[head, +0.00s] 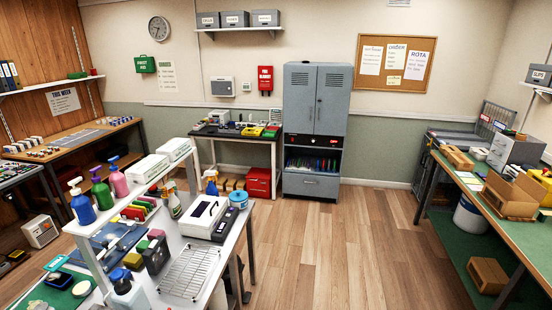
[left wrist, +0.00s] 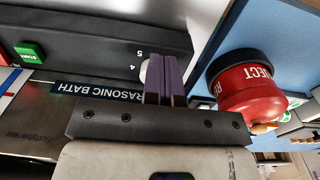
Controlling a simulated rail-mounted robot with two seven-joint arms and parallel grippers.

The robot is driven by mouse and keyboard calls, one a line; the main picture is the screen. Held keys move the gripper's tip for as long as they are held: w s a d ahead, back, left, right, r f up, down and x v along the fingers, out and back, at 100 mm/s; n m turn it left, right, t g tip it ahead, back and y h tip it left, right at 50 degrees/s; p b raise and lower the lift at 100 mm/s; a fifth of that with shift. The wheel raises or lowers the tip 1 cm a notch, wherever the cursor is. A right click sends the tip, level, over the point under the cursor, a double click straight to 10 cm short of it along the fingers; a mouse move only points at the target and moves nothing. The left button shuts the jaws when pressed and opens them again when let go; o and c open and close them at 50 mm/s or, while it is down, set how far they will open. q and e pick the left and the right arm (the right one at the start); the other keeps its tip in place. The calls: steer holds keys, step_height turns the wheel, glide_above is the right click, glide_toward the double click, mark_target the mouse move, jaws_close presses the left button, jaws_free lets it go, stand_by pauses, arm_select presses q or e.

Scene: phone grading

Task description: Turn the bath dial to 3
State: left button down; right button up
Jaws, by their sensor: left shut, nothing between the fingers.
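In the left wrist view, which looks upside down, the dark front panel (left wrist: 95,30) of the ultrasonic bath carries a green START button (left wrist: 28,52). The pale bath dial (left wrist: 144,72) shows only as a sliver beside my left gripper, with the numbers 4 and 5 next to it. My left gripper (left wrist: 165,60) has purple fingers shut together with nothing between them. They stand in front of the dial and hide most of it, so its pointer and setting cannot be read. I cannot tell whether they touch it. My right gripper is in neither view.
A red REJECT pot (left wrist: 250,88) with a dark rim is close beside the fingers in the left wrist view. In the head view, a crowded bench (head: 205,250) holds bottles, a wire rack (head: 187,272) and a white device (head: 203,213). The wooden floor (head: 345,250) is clear.

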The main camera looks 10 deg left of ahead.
arm_select(q)
steer(key=shift+s+d, duration=0.2)
steer(key=shift+s, duration=0.45)
step_height(320, 180, up, 5)
steer(key=p, duration=0.4)
steer(key=shift+d, duration=0.1)
steer(key=shift+w, duration=0.1)
steer(key=shift+d, duration=0.1)
